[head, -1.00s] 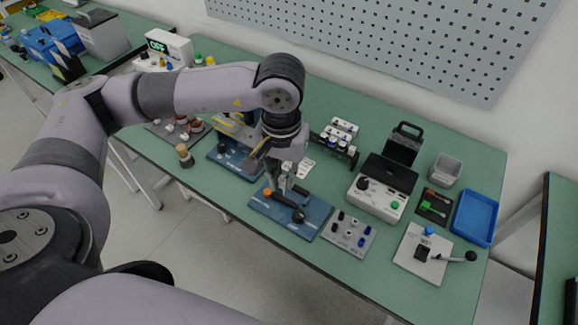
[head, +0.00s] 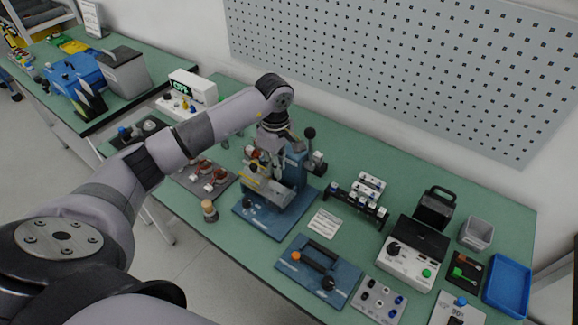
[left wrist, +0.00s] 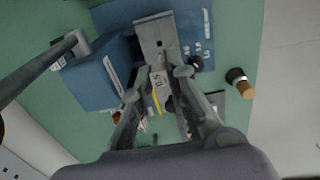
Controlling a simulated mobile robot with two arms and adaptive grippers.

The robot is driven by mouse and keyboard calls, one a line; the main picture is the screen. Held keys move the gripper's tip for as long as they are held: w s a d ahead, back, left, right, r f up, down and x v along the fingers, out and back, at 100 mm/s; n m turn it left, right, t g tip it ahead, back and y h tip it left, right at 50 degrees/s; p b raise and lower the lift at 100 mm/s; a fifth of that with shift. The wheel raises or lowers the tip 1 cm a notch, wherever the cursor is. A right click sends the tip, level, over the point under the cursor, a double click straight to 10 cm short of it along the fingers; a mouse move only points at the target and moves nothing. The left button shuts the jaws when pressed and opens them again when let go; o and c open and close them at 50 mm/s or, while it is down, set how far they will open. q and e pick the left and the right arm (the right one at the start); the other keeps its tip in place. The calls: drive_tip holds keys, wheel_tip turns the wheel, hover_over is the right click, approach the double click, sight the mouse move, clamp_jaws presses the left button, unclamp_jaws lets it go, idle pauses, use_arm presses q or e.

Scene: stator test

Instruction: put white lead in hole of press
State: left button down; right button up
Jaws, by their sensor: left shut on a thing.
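The press (head: 240,215) stands mid-table, with a blue base, a blue upright block and a black-knobbed lever; its blue block (left wrist: 90,78) and a grey metal part (left wrist: 155,35) also show in the left wrist view. My left gripper (head: 262,165) is at the press, pointing down, beside the blue block and partly over the grey part. In the left wrist view, my left gripper (left wrist: 160,78) is closed near the grey part. It holds a small thing, seemingly the white lead, mostly hidden by the fingers. The hole is not clearly visible. My right gripper is out of view.
A blue board with a black handle (head: 318,260) lies front right of the press. Copper-coloured parts on a tray (head: 205,180) and a wooden-topped peg (head: 209,210) are on the left. A white card (head: 325,223) lies between.

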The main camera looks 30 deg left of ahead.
use_arm(q)
drive_tip(key=shift+w+a+f, duration=0.1)
drive_tip(key=shift+a+f, duration=0.1)
drive_tip(key=shift+f, duration=0.2)
wheel_tip(320, 180, down, 4)
drive_tip(key=b, duration=0.3)
idle(0.5)
drive_tip(key=shift+f, duration=0.1)
idle(0.7)
drive_tip(key=shift+f+b, duration=0.4)
drive_tip(key=shift+b, duration=0.35)
drive_tip(key=shift+f+b, duration=0.95)
drive_tip(key=shift+f, duration=0.05)
